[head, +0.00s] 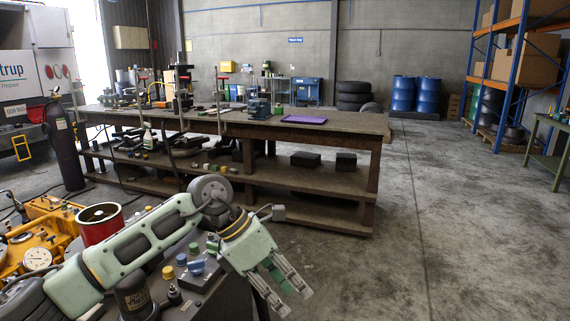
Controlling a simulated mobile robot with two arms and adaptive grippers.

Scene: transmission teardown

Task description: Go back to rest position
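My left arm comes in from the lower left of the head view. Its gripper (282,288) hangs over bare concrete floor, in front of the long workbench. The fingers point down and to the right. My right gripper is not in the picture.
A long wooden workbench (345,124) with a purple tray (304,119) stands ahead. Yellow machinery (50,235) and a red-sided cylinder (100,226) are at lower left. Blue drums (428,95) and shelving (520,50) stand behind.

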